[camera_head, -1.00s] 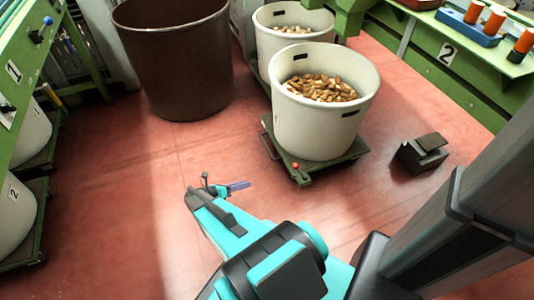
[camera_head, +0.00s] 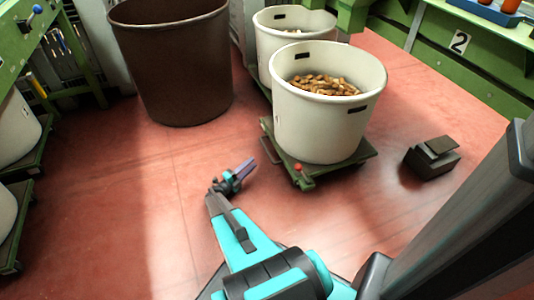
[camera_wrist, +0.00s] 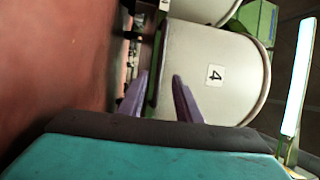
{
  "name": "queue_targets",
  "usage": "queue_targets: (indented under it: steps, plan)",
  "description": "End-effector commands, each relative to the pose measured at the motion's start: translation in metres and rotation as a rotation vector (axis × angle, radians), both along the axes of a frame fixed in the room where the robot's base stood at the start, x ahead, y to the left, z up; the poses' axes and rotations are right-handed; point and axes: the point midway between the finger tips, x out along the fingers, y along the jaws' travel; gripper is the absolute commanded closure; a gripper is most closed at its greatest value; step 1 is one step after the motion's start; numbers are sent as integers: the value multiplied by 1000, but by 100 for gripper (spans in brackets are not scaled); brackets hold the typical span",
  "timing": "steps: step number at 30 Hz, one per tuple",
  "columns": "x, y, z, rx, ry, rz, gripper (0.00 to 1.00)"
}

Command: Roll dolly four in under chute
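The near white tub (camera_head: 318,125) is full of corks and stands on a green dolly (camera_head: 345,158) with a red knob at its front corner. In the wrist view a tub wall (camera_wrist: 225,48) with a label "4" (camera_wrist: 214,75) stands just beyond my fingers, tilted in the picture. My gripper (camera_head: 246,168) is low, just left of the dolly's front corner, and looks apart from it. In the wrist view its two purple fingers (camera_wrist: 160,88) are spread, with nothing visibly held between them. The dolly's handle is unclear there.
A second white tub (camera_head: 285,45) with corks stands close behind. A large brown bin (camera_head: 178,65) is at back left. A dark box (camera_head: 431,158) lies on the floor at right. A green bench marked "2" (camera_head: 459,42) runs along the right. Red floor is open at front left.

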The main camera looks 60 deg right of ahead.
Motion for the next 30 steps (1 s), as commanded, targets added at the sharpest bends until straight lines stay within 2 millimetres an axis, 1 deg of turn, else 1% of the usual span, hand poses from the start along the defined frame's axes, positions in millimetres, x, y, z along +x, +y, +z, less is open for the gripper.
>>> queue_targets:
  steps: [8, 14, 20, 30]
  plan:
    - [0, 0, 1, 0, -2, -1, 69]
    - [-2, -6, 1, 0, -2, -1, 69]
    - [-7, -25, 3, 1, -3, -3, 69]
    - [-18, -71, 11, 1, -4, -3, 69]
